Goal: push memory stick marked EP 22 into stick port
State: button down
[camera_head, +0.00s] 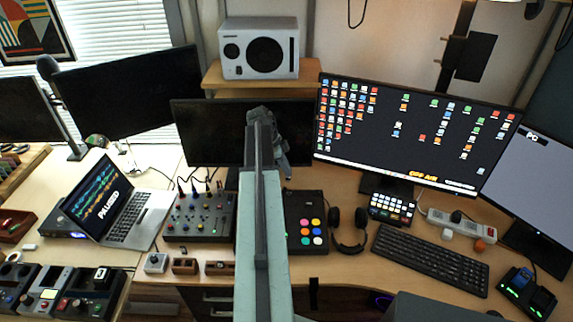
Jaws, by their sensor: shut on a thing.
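My arm reaches up the middle of the picture, and my gripper (270,122) is at its far end, in front of the dark middle monitor. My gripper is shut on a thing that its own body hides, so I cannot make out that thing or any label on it. I see no readable EP 22 marking anywhere. I cannot tell for sure which device has the stick port. A black dock (541,303) with green lights stands on the right of the desk, with a blue piece upright in it.
An audio mixer (190,228), a pad controller (309,215), headphones (350,243) and a keyboard (430,259) crowd the desk. A power strip (462,226) lies behind the keyboard. A laptop (140,217) and several small devices (45,290) stand left. The lit monitor (400,150) rises behind.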

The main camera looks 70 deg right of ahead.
jog(key=shift+f, duration=0.1)
notch_tip(320, 180, down, 6)
jog(key=b, duration=0.6)
jog(key=shift+s+r, duration=0.2)
dwell(0.8)
jog(key=shift+a+f+b, duration=0.1)
jog(key=shift+f+b, duration=0.45)
jog(key=shift+f, duration=0.1)
dwell(1.1)
jog(key=c, duration=1.5)
grip_release()
jog(key=p+v, duration=0.7)
jog(key=v, duration=0.1)
jog(key=shift+s, duration=0.1)
